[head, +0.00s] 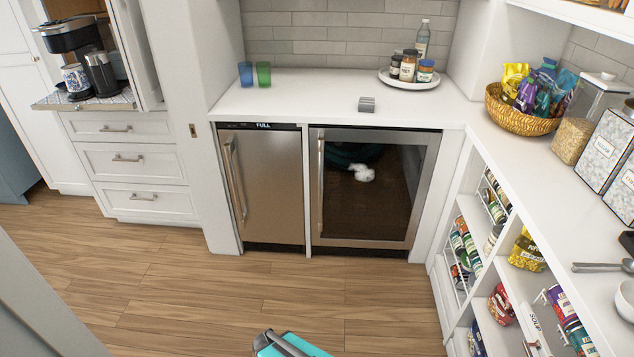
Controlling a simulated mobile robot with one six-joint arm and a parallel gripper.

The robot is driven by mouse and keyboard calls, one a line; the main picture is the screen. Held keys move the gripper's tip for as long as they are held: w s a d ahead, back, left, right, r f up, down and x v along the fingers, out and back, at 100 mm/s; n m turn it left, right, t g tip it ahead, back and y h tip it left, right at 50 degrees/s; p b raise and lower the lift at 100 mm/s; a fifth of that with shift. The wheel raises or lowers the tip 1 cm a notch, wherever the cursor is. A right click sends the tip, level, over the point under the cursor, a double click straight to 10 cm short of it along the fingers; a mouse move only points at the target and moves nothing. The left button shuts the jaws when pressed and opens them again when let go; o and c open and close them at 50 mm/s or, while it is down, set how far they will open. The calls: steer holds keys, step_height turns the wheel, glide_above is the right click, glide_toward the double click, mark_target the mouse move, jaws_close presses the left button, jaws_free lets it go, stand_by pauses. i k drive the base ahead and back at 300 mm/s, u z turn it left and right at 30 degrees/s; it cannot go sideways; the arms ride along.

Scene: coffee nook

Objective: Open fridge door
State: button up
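Two appliances stand side by side under the white counter. The left one has a plain stainless-steel door (265,185) with a lit "FULL" label above it. The right one, a fridge with a dark glass door (365,205) in a steel frame, reflects teal and white shapes. Both doors look shut. A vertical bar handle (235,180) is on the left side of the steel door. Another vertical handle (320,185) runs along the left edge of the glass door. A teal and grey part of mine shows at the bottom edge, well short of both doors. No gripper fingers are visible.
The wood floor (190,280) before the doors is clear. Open white shelves (463,215) with cans and packets stand close on the right. White drawers (130,165) are on the left. Cups, a small grey block (367,105) and a tray of jars sit on the counter.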

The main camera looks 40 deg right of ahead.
mark_target(370, 185)
steer(key=z, duration=0.1)
steer(key=i, duration=0.95)
steer(key=u, duration=0.1)
